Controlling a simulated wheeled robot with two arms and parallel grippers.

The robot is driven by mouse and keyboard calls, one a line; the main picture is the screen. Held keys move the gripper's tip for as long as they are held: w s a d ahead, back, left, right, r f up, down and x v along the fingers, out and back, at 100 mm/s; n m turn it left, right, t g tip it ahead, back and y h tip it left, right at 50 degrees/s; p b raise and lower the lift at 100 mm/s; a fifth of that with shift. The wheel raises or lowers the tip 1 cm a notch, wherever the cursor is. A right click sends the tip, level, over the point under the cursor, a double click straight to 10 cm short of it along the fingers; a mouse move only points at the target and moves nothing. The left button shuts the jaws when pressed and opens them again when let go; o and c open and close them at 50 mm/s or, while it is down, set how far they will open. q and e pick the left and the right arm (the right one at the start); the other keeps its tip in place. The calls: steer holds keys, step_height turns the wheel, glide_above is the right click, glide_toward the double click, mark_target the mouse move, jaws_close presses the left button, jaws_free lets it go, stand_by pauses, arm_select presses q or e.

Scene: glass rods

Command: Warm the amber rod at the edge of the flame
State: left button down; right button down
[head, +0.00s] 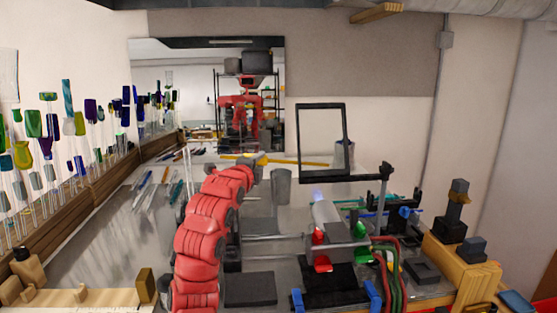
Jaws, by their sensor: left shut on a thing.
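My left gripper (252,160) is at the end of my red arm, left of centre. It is shut on a thin amber rod (292,162), which lies nearly level. The rod's longer part sticks out to the right, and its right end shows against the black upright frame. A short part shows left of the gripper. The burner (326,213) is a pale cylinder with a small bluish glow (318,193) at its top. In the picture the glow lies below the rod's right part, with a gap. Depth between them is hard to judge. My right gripper is not in view.
A black upright frame (322,104) stands behind the burner. A grey cup (281,186) stands left of the burner. Red and green hoses (383,262) run on the right. Coloured glass rods line the left wall. A wooden block (463,270) stands at the right.

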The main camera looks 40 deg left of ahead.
arm_select(q)
step_height(320, 180, down, 8)
steer(key=a+b, duration=0.1)
steer(key=shift+w+b, duration=0.2)
steer(key=shift+b, duration=0.1)
stand_by(0.4)
steer(key=shift+a+f, duration=0.1)
steer(key=shift+a, duration=0.05)
